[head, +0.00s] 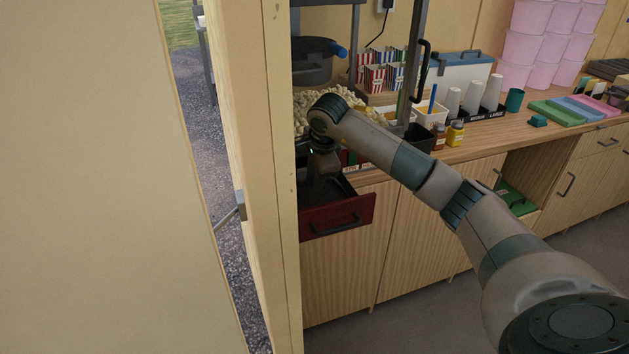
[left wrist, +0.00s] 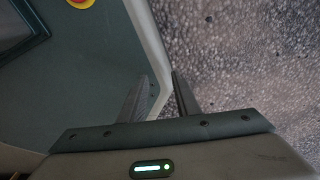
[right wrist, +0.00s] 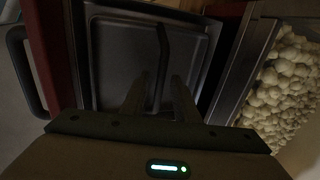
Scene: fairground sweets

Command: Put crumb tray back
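A dark metal tray (right wrist: 125,50), which looks like the crumb tray, lies inside the pulled-out red-fronted drawer (head: 337,217) below the popcorn machine. A dark bar (right wrist: 163,50), perhaps the tray's handle, runs across it. My right gripper (right wrist: 159,76) points down over the tray, its fingers apart on either side of the bar; contact cannot be told. In the head view the right gripper (head: 322,180) is dark and partly hidden by its own wrist. My left gripper (left wrist: 159,76) is open and empty over gravel-like ground, beside my own base.
Popcorn (right wrist: 285,85) lies behind a metal rim close to the right gripper. The drawer handle (head: 343,224) sticks out in front. A wooden door post (head: 262,180) hides the left side. Cups (head: 472,98) and bottles (head: 455,134) stand on the counter to the right.

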